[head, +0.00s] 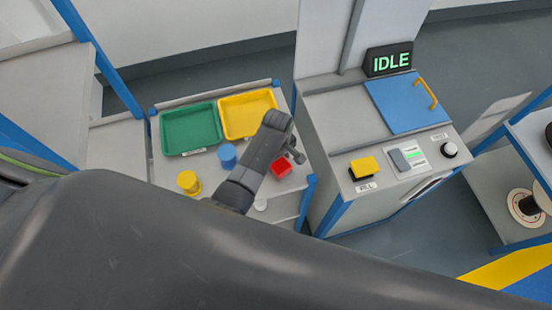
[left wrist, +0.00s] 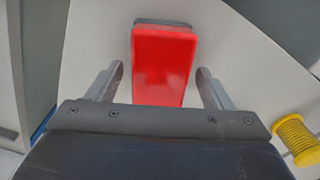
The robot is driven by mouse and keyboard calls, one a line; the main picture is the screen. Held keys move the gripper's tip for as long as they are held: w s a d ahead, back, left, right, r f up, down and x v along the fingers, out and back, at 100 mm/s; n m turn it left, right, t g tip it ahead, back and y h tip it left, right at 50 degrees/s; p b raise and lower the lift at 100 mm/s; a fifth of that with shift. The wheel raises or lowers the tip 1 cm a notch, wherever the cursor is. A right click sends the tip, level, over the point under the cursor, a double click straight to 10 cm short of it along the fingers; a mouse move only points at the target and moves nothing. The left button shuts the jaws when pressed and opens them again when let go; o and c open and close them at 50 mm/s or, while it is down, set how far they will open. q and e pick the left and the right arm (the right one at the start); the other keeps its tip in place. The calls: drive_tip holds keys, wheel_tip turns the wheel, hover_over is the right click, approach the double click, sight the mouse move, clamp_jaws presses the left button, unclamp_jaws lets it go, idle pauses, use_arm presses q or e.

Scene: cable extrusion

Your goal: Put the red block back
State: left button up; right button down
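The red block (head: 281,168) is on the right part of the small grey table (head: 225,188), next to my left gripper (head: 297,152). In the left wrist view the red block (left wrist: 162,65) lies between the two fingers of my left gripper (left wrist: 158,82). The fingers are apart, with a gap showing on each side of the block. A grey edge shows behind the block's far end. I cannot tell whether the block touches anything beneath the gripper. My right gripper is not in view.
A green tray (head: 190,128) and a yellow tray (head: 248,113) stand at the table's back. A blue cylinder (head: 227,155), a yellow spool (head: 188,182) and a white disc (head: 260,204) are nearby. The machine (head: 345,120) with its IDLE display (head: 390,61) stands close on the right.

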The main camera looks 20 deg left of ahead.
use_arm(q)
drive_tip(key=shift+r, duration=0.1)
drive_tip(key=shift+r+p, duration=0.45)
wheel_tip(320, 180, up, 5)
drive_tip(key=p, duration=0.4)
drive_tip(key=shift+w+d+r, duration=0.1)
drive_tip(key=shift+r, duration=2.95)
